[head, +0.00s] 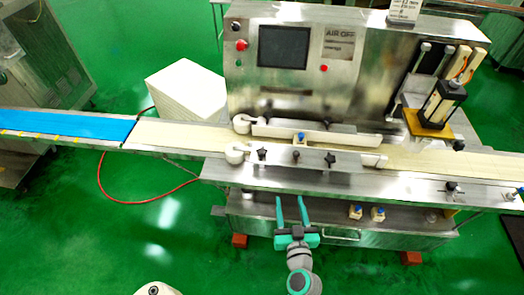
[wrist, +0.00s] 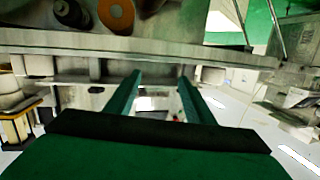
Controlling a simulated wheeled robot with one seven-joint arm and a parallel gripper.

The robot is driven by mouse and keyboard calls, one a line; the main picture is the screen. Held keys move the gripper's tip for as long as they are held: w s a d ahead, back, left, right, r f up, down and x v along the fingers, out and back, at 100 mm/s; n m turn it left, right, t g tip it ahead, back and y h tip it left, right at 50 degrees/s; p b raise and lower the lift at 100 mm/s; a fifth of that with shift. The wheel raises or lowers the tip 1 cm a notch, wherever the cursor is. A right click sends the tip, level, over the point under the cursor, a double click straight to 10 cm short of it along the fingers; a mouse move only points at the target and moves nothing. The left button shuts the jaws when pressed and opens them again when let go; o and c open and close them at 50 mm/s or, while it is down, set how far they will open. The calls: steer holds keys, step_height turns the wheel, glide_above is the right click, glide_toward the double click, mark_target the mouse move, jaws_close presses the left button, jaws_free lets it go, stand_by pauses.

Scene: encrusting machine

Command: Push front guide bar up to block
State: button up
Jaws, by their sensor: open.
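The front guide bar (head: 345,160), a pale bar under a metal plate with black knobs, lies along the near side of the conveyor belt. A small pale block (head: 300,140) with a blue top stands between it and the rear guide bar (head: 345,137). I cannot tell whether the front bar touches the block. My gripper (head: 292,203) is open and empty, in front of the machine and below the conveyor's near edge, apart from the bar. Its green fingers also show spread in the wrist view (wrist: 160,76), where neither bar nor block can be made out clearly.
The conveyor's metal front edge (head: 240,178) lies between my gripper and the guide bar. Two blue-topped pieces (head: 355,211) (head: 378,213) sit on the lower ledge to the right. The control cabinet (head: 300,80) stands behind the belt. Green floor is open at front left.

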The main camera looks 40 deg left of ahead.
mark_target(264, 155)
steer(key=w+a+r+n+y, duration=0.1)
steer(key=w+a+r, duration=0.1)
steer(key=a, duration=0.4)
steer(key=w+a+r+n+g+y, duration=0.1)
steer(key=w+a+r, duration=0.1)
steer(key=a, duration=0.4)
steer(key=w+a+r+n+g+y, duration=0.1)
steer(key=w+a+r+y, duration=0.1)
steer(key=a, duration=0.4)
steer(key=shift+w+a+r+n, duration=0.3)
steer(key=shift+w+r, duration=0.1)
steer(key=shift+w, duration=0.1)
steer(key=shift+d, duration=0.1)
steer(key=shift+c, duration=0.5)
